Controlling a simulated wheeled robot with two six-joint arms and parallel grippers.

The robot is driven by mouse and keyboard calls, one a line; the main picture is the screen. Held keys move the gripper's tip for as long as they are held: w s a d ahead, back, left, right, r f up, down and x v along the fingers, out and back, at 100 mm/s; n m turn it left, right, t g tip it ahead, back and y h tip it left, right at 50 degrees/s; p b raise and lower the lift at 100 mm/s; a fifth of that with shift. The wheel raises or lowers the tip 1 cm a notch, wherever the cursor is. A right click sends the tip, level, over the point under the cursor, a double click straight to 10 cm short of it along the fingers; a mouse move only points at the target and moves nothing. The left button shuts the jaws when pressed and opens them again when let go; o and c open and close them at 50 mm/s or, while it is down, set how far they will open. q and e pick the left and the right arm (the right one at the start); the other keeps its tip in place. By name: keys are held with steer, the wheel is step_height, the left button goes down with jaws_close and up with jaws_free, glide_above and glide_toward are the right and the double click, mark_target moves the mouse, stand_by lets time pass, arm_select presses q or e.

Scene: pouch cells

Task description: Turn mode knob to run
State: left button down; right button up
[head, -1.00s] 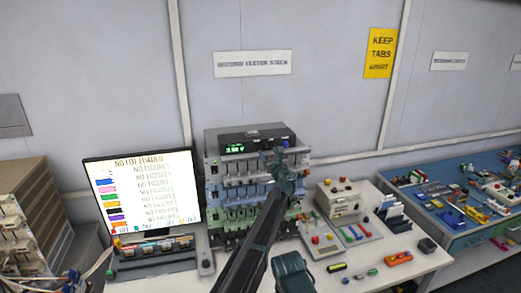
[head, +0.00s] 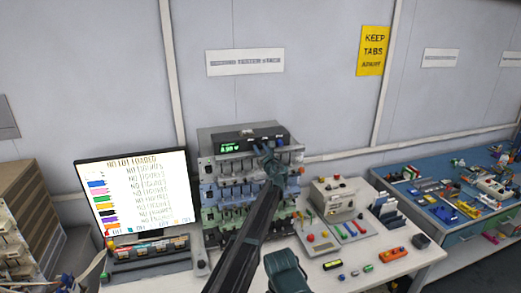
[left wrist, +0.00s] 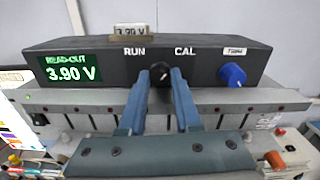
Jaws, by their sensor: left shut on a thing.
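The black mode knob (left wrist: 160,75) is on the front of the dark readout box (left wrist: 90,62), between the labels RUN and CAL. In the left wrist view my left gripper (left wrist: 160,82) has one blue finger on each side of the knob and is shut on it. The fingers hide part of the knob, and I cannot tell clearly where its pointer is. In the head view the left gripper (head: 264,152) reaches the front of the readout box (head: 225,136) on top of the tester stack.
A blue TRIM knob (left wrist: 232,75) is right of the gripper. The green display (left wrist: 70,68) reads 3.90 V. A monitor (head: 135,190) stands left of the stack. A beige box (head: 338,198) with buttons stands right of it.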

arm_select(q)
steer(key=n, duration=0.5)
steer(key=shift+n, duration=0.4)
steer(key=c, duration=0.6)
jaws_free()
steer(key=shift+m, duration=0.3)
